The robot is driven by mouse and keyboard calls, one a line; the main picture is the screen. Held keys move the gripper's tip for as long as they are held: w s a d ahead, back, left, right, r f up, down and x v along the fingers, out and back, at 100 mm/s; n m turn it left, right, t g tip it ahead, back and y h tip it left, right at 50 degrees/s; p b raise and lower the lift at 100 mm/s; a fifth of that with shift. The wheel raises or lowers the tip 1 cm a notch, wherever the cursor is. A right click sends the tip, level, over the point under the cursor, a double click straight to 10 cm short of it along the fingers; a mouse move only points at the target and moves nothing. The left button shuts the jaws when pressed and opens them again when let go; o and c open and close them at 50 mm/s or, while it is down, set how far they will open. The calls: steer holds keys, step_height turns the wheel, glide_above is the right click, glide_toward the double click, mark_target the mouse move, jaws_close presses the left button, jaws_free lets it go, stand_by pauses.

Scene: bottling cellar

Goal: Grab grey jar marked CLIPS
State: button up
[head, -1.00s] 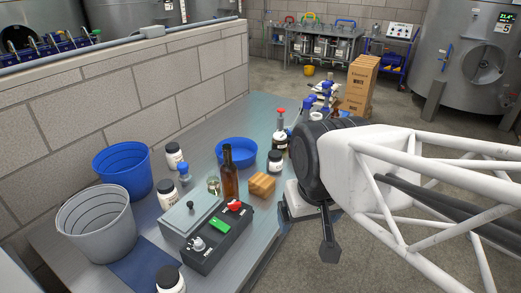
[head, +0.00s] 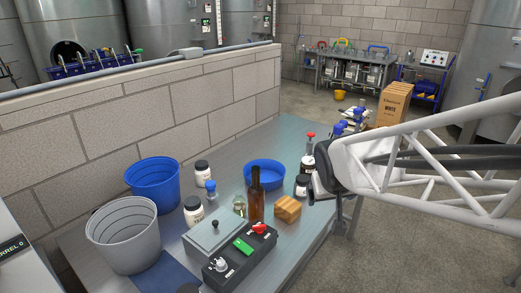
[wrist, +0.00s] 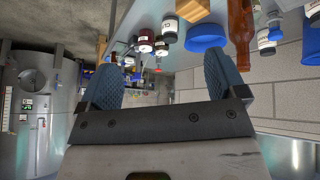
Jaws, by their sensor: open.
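Several pale jars with black lids stand on the grey bench. One is by the wall (head: 203,175), one is beside the blue bucket (head: 193,212), and one is at the right edge (head: 302,187). Only a black lid (head: 188,288) shows at the bottom edge of the head view. I cannot read CLIPS on any of them, or tell which is grey. My gripper (wrist: 163,66) is open and empty in the wrist view. In the head view it hangs by the bench's right edge, partly hidden by my arm. The wrist view shows a black-lidded jar (wrist: 170,29) beyond the fingers.
On the bench (head: 165,275) stand a brown bottle (head: 255,200), a wooden block (head: 288,209), a blue bowl (head: 264,173), a blue bucket (head: 153,184), a grey bucket (head: 125,240) and a control box (head: 240,257). A block wall (head: 150,110) runs behind.

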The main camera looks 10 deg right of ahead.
steer(key=w+d+f+n+t, duration=0.15)
steer(key=w+f, duration=0.25)
steer(key=w, duration=0.5)
steer(key=w+d+f+t, duration=0.3)
steer(key=w, duration=0.6)
steer(key=n+t+y, duration=0.2)
steer(key=t+y, duration=0.1)
steer(key=y, duration=0.2)
glide_toward(303, 178)
steer(key=w, duration=0.2)
steer(key=shift+s+a+f, duration=0.1)
steer(key=shift+a+f, duration=0.2)
steer(key=shift+g+x, duration=0.25)
steer(key=shift+x, duration=1.05)
steer(key=shift+f, duration=0.1)
steer(key=shift+x, duration=2.55)
steer(key=shift+d, duration=0.1)
steer(key=shift+c, duration=0.2)
